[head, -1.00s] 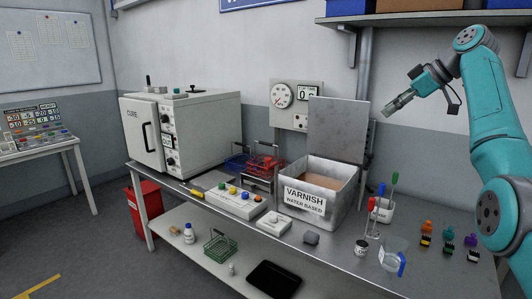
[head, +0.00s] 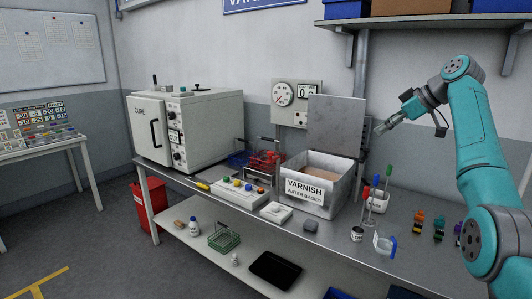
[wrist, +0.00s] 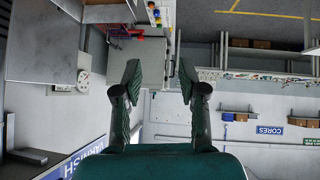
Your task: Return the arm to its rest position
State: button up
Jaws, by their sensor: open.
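My teal arm (head: 470,120) stands at the right of the head view, bent at the elbow. My gripper (head: 382,128) is held in the air above the bench, to the right of the varnish box's raised lid, pointing left and down. In the wrist view my gripper (wrist: 158,85) has its two dark fingers well apart, with nothing between them. It is open and empty, touching nothing that I can see.
The metal bench (head: 340,236) carries the white oven (head: 188,128), the open varnish box (head: 318,190), a button panel (head: 238,192), a cup of brushes (head: 378,203) and several small coloured bottles (head: 418,224). A shelf (head: 425,22) hangs above. The air around my gripper is clear.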

jog(key=w+a+f+m+t+h, duration=0.1)
jog(key=a+f+m, duration=0.1)
jog(key=f, duration=1.6)
jog(key=a+f+m+t+h, duration=0.1)
jog(key=a+f+m, duration=0.15)
jog(key=f, duration=1.55)
jog(key=s+a+f+m+t+h, duration=0.1)
jog(key=s+a+f+m, duration=0.15)
jog(key=s+f, duration=0.85)
jog(key=s+a+f+m+t+h, duration=0.1)
jog(key=s+a+f+h, duration=0.15)
jog(key=s+f, duration=0.8)
jog(key=s+a+f+m+t, duration=0.1)
jog(key=s+a+f, duration=0.15)
jog(key=s, duration=0.65)
jog(key=s+a+f+m+h, duration=0.1)
jog(key=s+f, duration=0.2)
jog(key=s, duration=0.6)
jog(key=s+a+f+t, duration=0.1)
jog(key=s+f, duration=0.2)
jog(key=s, duration=0.6)
jog(key=s+a+r+t, duration=0.2)
jog(key=s+r, duration=1.9)
jog(key=s, duration=0.3)
jog(key=shift+s+r+m, duration=0.2)
jog(key=shift+s+m, duration=0.1)
jog(key=shift+s, duration=0.05)
